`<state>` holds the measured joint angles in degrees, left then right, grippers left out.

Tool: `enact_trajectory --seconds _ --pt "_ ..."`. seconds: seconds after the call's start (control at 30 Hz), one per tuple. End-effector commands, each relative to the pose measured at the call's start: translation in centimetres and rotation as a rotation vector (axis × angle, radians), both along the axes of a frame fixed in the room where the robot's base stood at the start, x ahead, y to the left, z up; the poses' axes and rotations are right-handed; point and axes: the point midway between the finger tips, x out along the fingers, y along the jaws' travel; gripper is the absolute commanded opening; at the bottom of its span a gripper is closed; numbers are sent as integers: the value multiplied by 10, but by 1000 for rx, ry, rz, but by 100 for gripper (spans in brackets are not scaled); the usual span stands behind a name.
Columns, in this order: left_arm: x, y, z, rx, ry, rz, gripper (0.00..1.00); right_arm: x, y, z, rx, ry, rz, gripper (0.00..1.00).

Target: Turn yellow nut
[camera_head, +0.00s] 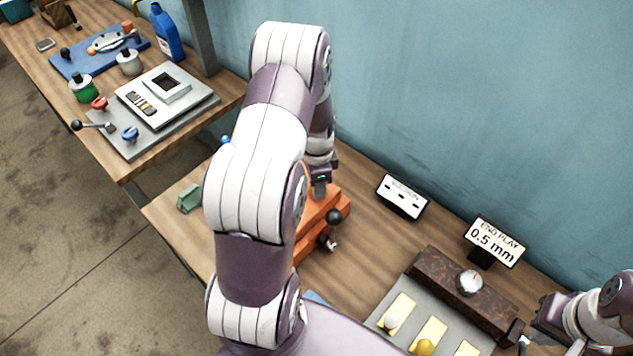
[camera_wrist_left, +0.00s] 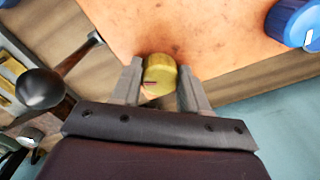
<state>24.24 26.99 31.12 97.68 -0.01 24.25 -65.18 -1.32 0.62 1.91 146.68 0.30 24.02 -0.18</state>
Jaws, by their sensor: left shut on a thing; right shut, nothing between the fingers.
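The yellow nut (camera_wrist_left: 160,73) is a round, ribbed cap with a small dark red mark. It sits between the two fingers of my left gripper (camera_wrist_left: 157,92), which is shut on it against an orange-tan surface. In the head view my left arm hides the nut, and the left gripper (camera_head: 320,187) shows only in part above the orange fixture (camera_head: 318,218). My right gripper (camera_head: 528,338) is at the lower right, shut and empty, apart from the fixture.
A blue knob (camera_wrist_left: 293,22) is near the nut. A black ball-ended lever (camera_wrist_left: 40,88) stands close to the left gripper. A sign reading END PLAY 0.5 mm (camera_head: 495,242) and a brown block with a dial gauge (camera_head: 470,282) stand to the right. A green block (camera_head: 188,198) lies left.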

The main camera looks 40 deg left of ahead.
Motion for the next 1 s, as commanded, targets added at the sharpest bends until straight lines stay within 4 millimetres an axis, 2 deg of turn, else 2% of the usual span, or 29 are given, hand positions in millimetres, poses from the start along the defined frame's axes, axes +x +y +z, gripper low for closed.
enact_trajectory --seconds 0.03,0.3,0.8,0.83,0.87,0.9,1.0 --pt "5 2 3 7 -14 -18 13 0 0 0 0 0 0 0" --pt "5 2 3 7 -14 -93 13 0 0 0 0 0 0 0" --pt "4 2 3 7 -12 -107 13 0 0 0 0 0 0 0" --pt "4 2 3 6 -12 -107 54 0 0 0 0 0 0 0" --pt "4 1 3 6 -12 -107 63 0 0 0 0 0 0 0" --pt "4 1 3 5 -10 -107 69 0 0 0 0 0 0 0" --pt "3 1 2 3 -7 -107 69 0 0 0 0 0 0 0"
